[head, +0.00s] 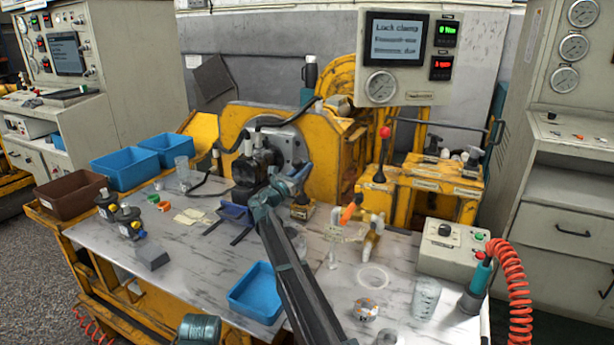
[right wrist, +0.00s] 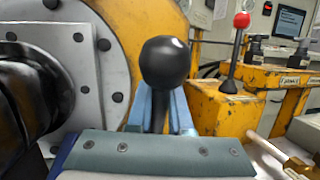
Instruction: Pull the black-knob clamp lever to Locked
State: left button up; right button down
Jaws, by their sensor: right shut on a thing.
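The black-knob clamp lever (right wrist: 165,62) stands in the middle of the right wrist view, its round black knob above my fingers. My right gripper (right wrist: 159,112) is shut on the lever's stem just below the knob. In the head view my right gripper (head: 298,178) reaches in from the front, beside the black motor (head: 256,163) on its round mounting plate. There the gripper hides most of the lever; a dark base (head: 303,208) shows below it. My left gripper is not in view.
A red-knob lever (head: 382,150) stands right of the clamp on the yellow frame. A screen (head: 396,40) reads "Lock clamp". Clear fittings and an orange-tipped part (head: 349,212) stand close right of my arm. A blue tray (head: 257,293) lies left of it.

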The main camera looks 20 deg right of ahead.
jog(key=shift+s+a+f+h+b, duration=0.3)
jog(key=shift+s+a+h+b, duration=0.15)
jog(key=shift+b, duration=0.25)
jog(key=shift+s+a+r+m+t, duration=0.15)
jog(key=shift+m+t, duration=0.15)
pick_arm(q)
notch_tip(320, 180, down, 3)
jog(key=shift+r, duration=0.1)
pick_arm(e)
jog(key=c, duration=0.8)
grip_release()
jog(key=shift+c, duration=0.2)
pick_arm(q)
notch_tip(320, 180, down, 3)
jog(key=b, duration=0.3)
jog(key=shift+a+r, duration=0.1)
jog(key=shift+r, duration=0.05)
pick_arm(e)
jog(key=v, duration=0.7)
jog(key=shift+a, duration=0.2)
jog(key=shift+s, duration=0.1)
